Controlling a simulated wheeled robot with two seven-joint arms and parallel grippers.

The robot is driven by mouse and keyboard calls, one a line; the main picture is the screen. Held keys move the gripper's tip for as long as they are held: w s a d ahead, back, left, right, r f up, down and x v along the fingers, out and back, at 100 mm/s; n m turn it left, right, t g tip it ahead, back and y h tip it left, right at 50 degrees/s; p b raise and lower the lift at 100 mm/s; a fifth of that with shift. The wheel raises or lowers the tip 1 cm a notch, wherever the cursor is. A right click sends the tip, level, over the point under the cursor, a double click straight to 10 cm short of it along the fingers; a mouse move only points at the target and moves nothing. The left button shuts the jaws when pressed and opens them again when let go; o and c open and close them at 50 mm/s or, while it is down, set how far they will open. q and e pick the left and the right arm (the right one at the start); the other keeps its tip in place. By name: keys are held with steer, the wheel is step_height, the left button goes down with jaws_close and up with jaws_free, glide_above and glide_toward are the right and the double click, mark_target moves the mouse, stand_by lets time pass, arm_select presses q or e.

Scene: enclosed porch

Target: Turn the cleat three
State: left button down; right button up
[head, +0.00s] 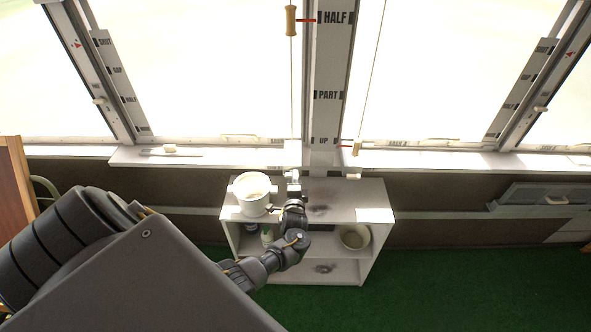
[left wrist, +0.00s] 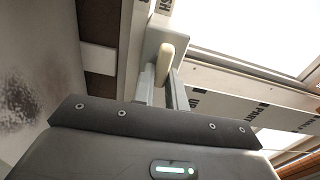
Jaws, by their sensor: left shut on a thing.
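In the left wrist view a cream, rounded cleat (left wrist: 166,52) stands out from a pale mount at the window post. The two fingers of my left gripper (left wrist: 163,84) are on either side of it and shut on it. In the head view my left gripper (head: 293,180) is at the foot of the middle post, just above the back of the white shelf unit. The cleat itself is hidden there by my gripper. I cannot read a number on it. My right gripper is not in view.
The white shelf unit (head: 338,191) stands below, with a white pot (head: 252,191) close left of my gripper and a bowl (head: 355,237) on a lower shelf. Corded wooden toggles (head: 291,20) hang by the marked middle post (head: 327,70). Green floor (head: 450,290) is clear at right.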

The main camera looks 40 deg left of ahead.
arm_select(q)
steer(key=shift+m, duration=0.3)
steer(key=c, duration=1.4)
jaws_free()
steer(key=shift+c, duration=0.2)
steer(key=b+v, duration=0.1)
steer(key=v, duration=0.9)
steer(key=shift+s+d, duration=0.3)
